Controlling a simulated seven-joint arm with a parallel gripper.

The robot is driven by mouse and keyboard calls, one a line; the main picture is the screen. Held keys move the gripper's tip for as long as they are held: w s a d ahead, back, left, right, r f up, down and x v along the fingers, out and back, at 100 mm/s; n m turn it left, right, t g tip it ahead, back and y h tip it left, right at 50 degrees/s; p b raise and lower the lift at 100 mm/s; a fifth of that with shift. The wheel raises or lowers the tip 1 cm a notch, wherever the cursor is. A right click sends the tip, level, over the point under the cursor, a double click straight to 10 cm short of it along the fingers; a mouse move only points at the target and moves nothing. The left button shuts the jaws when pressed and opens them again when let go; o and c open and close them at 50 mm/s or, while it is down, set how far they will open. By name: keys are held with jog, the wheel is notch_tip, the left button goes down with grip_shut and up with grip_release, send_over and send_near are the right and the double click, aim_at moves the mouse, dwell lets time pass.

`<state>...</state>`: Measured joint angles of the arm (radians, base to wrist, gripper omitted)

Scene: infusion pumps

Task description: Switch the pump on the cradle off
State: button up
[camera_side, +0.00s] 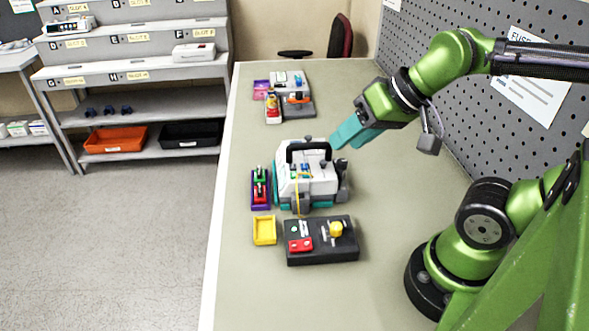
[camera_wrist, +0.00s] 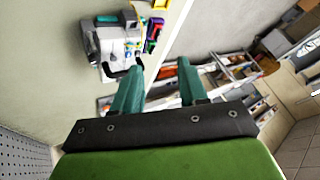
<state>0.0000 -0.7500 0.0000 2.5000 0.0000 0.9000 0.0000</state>
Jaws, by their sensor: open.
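A white and teal pump (camera_side: 308,178) with a black carry handle stands upright in the middle of the bench. Its cradle cannot be told apart from it clearly, and its switch is too small to make out. The pump also shows in the wrist view (camera_wrist: 108,50), at the upper left. My gripper (camera_side: 342,136) hangs above the bench, up and to the right of the pump's handle, apart from it. In the wrist view its two teal fingers (camera_wrist: 158,88) are spread, with nothing between them.
A black box (camera_side: 322,247) with a red and a yellow part lies in front of the pump, with a yellow tray (camera_side: 264,230) beside it. A purple holder (camera_side: 260,188) stands left of the pump. More devices (camera_side: 290,95) sit at the back. The bench's right side is clear before the pegboard (camera_side: 470,95).

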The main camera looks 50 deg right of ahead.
grip_shut()
dwell(1.6)
